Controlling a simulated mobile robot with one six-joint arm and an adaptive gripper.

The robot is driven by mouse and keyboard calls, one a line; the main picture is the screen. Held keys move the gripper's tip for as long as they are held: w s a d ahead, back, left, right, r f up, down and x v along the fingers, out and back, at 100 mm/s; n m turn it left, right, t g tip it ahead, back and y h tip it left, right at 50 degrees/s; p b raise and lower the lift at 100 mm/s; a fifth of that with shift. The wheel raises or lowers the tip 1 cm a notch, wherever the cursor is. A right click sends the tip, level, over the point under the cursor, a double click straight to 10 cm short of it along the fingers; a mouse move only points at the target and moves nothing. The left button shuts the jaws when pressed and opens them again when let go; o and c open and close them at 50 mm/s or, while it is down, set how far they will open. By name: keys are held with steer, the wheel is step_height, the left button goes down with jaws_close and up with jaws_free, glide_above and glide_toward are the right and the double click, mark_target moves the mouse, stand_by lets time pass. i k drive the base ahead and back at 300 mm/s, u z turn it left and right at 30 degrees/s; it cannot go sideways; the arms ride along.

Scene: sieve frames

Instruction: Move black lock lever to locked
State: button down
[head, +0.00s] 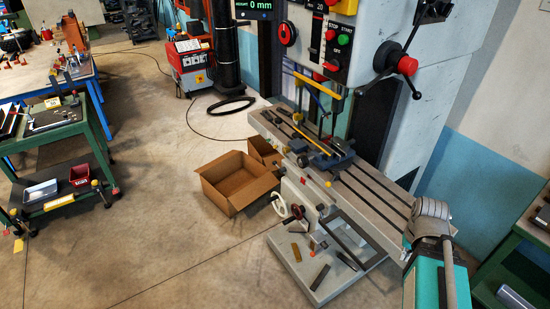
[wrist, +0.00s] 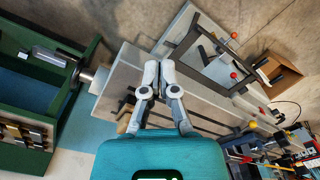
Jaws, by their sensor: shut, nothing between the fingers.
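My gripper (wrist: 158,68) is in the wrist view, its grey fingers together with nothing between them. It appears over or beside the grey slotted machine table (head: 375,190), which also shows in the wrist view (wrist: 205,95). In the head view, my teal and grey arm is at the lower right, and the fingers cannot be made out there. Black handle arms (head: 415,88) spread from a red hub on the machine's head. A black fitting (head: 433,12) is above them at the top edge. I cannot tell which black part is the lock lever or what position it is in.
A blue vise (head: 330,158) sits on the machine table. Cardboard boxes (head: 238,184) stand on the floor beside it. A green bench (wrist: 35,95) is left in the wrist view. A red machine (head: 190,68) stands further back. The floor at left-centre is open.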

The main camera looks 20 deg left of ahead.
mark_target(281, 170)
steer(key=u, duration=2.3)
steer(key=i, duration=1.05)
steer(key=z, duration=0.15)
